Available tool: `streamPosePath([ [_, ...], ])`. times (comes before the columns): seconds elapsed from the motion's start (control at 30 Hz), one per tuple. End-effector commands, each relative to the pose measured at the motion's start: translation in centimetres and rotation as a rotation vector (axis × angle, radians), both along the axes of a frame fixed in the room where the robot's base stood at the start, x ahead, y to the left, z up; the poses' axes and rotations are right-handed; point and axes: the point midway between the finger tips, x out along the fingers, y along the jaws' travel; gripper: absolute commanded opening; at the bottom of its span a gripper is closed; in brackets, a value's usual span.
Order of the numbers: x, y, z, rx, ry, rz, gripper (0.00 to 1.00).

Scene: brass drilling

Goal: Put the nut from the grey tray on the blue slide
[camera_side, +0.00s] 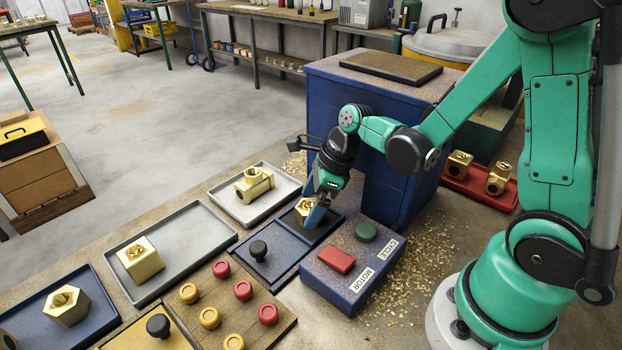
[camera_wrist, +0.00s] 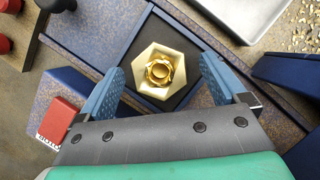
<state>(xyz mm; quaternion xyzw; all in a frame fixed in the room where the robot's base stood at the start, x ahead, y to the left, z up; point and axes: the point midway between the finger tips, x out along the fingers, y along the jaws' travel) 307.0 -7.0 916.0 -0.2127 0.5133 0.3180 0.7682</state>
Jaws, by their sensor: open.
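A brass hexagonal nut (camera_wrist: 160,72) sits in the dark square recess of the blue slide (camera_side: 272,262). In the side view, the nut (camera_side: 303,207) is partly hidden by my gripper. My gripper (camera_side: 316,214) is open over it. In the wrist view its two blue fingers (camera_wrist: 162,82) stand apart on the left and right of the nut, with gaps visible; I cannot tell their exact height. The long grey tray (camera_side: 190,246) holds one brass piece (camera_side: 140,260) at its near left end; the rest of that tray is bare.
A lighter tray (camera_side: 285,187) behind holds a brass fitting (camera_side: 254,184). A blue tray (camera_side: 22,325) holds another hexagonal nut (camera_side: 66,305). A black knob (camera_side: 258,250) stands on the slide. A button box (camera_side: 345,262) is close on the right, with a large blue cabinet (camera_side: 385,115) behind.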

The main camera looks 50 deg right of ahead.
Motion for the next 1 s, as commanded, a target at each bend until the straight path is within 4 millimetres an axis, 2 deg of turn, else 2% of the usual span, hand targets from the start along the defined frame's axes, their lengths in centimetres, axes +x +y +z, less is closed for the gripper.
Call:
streamPosePath([
  [0.13, -0.7, -0.6, 1.9, 0.001, 0.001, -0.003, 0.92],
  [0.4, -0.6, -0.5, 6.1, 0.000, 0.000, 0.000, 0.92],
  [0.6, -0.6, -0.5, 8.1, 0.000, 0.000, 0.000, 0.92],
  [0.77, -0.7, -0.4, 8.8, -0.018, -0.017, 0.039, 0.92],
  [0.87, -1.1, -0.2, 9.1, -0.092, -0.078, 0.188, 0.92],
  [0.97, -1.9, 0.1, 9.6, -0.241, -0.188, 0.477, 0.92],
  [1.0, -2.3, 0.1, 9.8, -0.320, -0.238, 0.624, 0.92],
])
